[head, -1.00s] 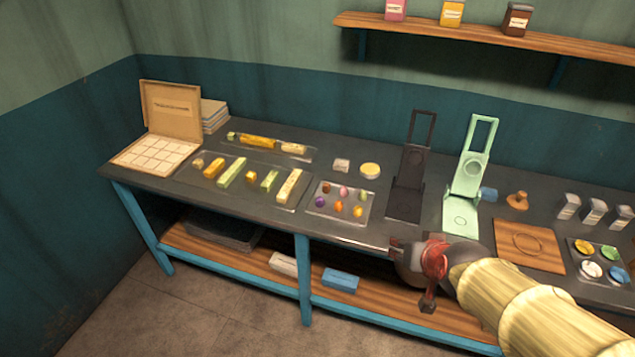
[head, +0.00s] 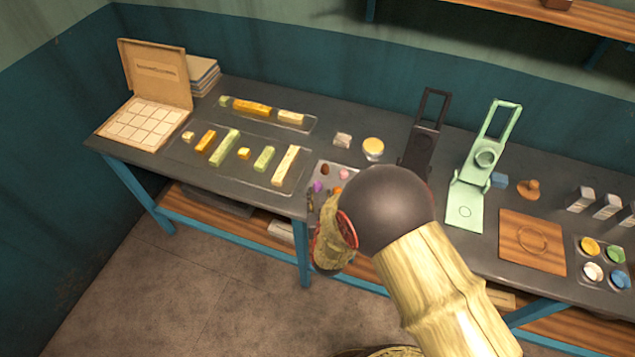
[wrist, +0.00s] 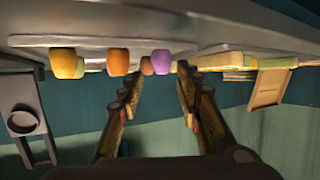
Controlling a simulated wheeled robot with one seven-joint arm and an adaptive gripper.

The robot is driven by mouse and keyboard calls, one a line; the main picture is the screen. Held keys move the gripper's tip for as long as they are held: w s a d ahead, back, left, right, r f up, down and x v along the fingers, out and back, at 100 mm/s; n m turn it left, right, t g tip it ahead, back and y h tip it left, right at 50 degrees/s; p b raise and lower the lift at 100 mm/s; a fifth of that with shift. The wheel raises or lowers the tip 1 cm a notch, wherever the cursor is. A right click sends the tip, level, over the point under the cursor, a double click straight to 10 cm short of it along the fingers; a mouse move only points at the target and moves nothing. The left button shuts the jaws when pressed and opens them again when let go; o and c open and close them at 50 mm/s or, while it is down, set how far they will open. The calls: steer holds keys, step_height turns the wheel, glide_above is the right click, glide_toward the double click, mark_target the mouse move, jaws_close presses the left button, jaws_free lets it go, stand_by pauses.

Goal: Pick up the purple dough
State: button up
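The purple dough (head: 317,186) is a small lump at the left part of a small clear tray (head: 345,165) of coloured lumps. My arm hides much of this tray in the head view. The purple dough also shows in the upside-down wrist view (wrist: 161,62), just beyond and between the fingertips. My gripper (wrist: 158,80) is open, with empty space between its fingers, and close to the dough without visibly holding it. An orange lump (wrist: 118,62) and a yellow lump (wrist: 67,62) sit beside it in the wrist view.
A tray of yellow and green bars (head: 235,160) lies left of the lumps, with an open box (head: 150,110) farther left. A black press (head: 420,140) and a mint-green press (head: 468,195) stand to the right. A wooden board (head: 530,243) lies farther right.

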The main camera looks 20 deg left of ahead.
mark_target(318, 190)
steer(key=x, duration=0.6)
steer(key=shift+a+r+b, duration=0.15)
steer(key=shift+b, duration=0.15)
steer(key=shift+c, duration=1.3)
steer(key=c, duration=0.4)
steer(key=shift+r, duration=0.15)
steer(key=shift+c, duration=0.3)
